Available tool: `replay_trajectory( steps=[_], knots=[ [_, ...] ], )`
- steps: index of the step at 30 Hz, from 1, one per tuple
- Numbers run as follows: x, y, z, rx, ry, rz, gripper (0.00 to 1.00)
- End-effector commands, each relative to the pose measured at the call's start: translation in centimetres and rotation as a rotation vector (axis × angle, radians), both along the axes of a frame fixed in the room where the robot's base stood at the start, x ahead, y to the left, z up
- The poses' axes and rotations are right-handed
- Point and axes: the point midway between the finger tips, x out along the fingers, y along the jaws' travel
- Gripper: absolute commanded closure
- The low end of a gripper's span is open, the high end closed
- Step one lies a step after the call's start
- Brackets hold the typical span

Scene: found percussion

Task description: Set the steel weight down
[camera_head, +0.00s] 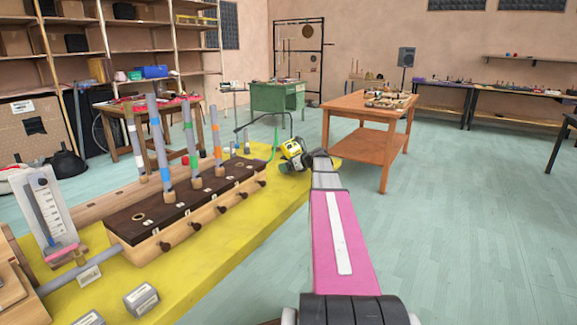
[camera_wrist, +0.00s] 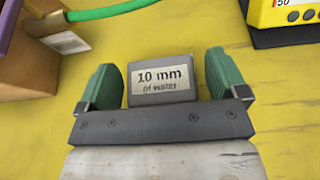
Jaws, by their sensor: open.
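A grey steel weight (camera_wrist: 160,78) with a label reading "10 mm of water" shows in the wrist view, apparently resting on the yellow tabletop (camera_wrist: 185,30). My gripper (camera_wrist: 162,65) is open, with one green finger on each side of the weight. Narrow gaps show between the fingers and the weight. In the head view my arm reaches to the far right end of the yellow table. The weight between my fingers cannot be made out there.
A yellow instrument (camera_wrist: 290,15) stands close to my right finger. A wooden block (camera_wrist: 40,65) and a green hose (camera_wrist: 105,10) lie left. In the head view, a dark-topped wooden chest (camera_head: 185,205) holds upright tubes, and another labelled block (camera_head: 140,299) lies near.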

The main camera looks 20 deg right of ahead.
Motion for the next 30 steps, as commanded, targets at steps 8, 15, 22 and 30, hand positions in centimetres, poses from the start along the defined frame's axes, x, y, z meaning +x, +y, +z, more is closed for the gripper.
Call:
replay_trajectory(
  steps=[8, 15, 22, 30],
  knots=[
    [-2.9, -2.1, 1.5, -0.001, 0.0, -0.002, 0.09],
    [-6.3, -4.8, 3.4, -0.001, 0.0, -0.002, 0.09],
    [-8.3, -6.4, 4.4, 0.0, 0.0, -0.001, 0.09],
    [-8.8, -6.8, 4.7, 0.0, 0.0, 0.001, 0.09]
  ],
)
